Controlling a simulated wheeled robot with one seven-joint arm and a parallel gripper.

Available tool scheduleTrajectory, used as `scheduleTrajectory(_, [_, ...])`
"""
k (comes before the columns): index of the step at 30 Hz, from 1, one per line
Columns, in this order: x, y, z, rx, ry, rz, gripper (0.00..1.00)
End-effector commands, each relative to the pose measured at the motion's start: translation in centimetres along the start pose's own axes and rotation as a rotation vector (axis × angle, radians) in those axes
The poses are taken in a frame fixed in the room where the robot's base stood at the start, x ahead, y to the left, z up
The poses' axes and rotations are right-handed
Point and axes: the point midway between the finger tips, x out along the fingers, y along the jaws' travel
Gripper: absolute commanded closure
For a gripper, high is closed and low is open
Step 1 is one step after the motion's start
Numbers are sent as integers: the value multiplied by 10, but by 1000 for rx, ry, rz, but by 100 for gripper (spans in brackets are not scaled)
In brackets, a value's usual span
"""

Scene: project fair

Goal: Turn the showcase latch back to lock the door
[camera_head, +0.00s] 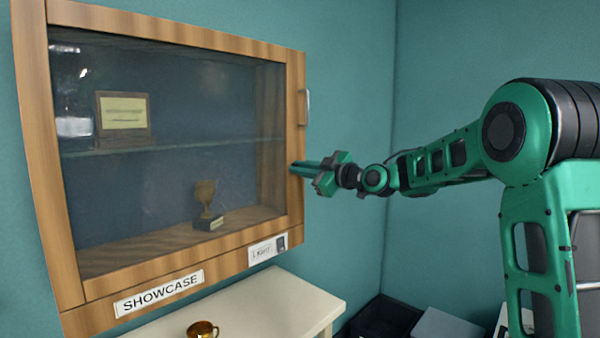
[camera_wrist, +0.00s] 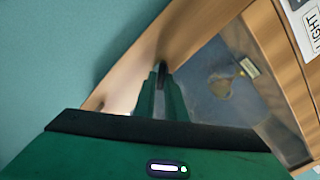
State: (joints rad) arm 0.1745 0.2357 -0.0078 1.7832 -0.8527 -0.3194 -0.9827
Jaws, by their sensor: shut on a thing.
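The wooden showcase (camera_head: 35,150) hangs on the wall at the left in the head view. Its glass door (camera_head: 140,45) is closed against the frame, as far as I can see. My gripper (camera_head: 296,169) is at the door's right edge, below the metal door handle (camera_head: 304,107). In the wrist view, my gripper (camera_wrist: 161,85) is shut on the small dark latch (camera_wrist: 162,70) at the wooden edge. The fingers hide most of the latch, so its exact turn angle cannot be told.
A trophy (camera_head: 207,199) and a framed plaque (camera_head: 124,113) stand inside behind the glass. A LIGHT label with a switch (camera_head: 281,243) is on the lower frame. A pale cabinet (camera_head: 300,290) with a golden cup (camera_head: 202,329) is below. Dark boxes (camera_head: 385,318) lie at the bottom right.

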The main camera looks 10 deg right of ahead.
Motion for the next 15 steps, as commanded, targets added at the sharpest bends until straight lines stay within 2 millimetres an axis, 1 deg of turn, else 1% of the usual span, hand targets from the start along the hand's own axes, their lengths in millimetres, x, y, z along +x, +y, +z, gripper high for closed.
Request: scheduleTrajectory(15, [0, -5, 2, -490, -2, 0, 100])
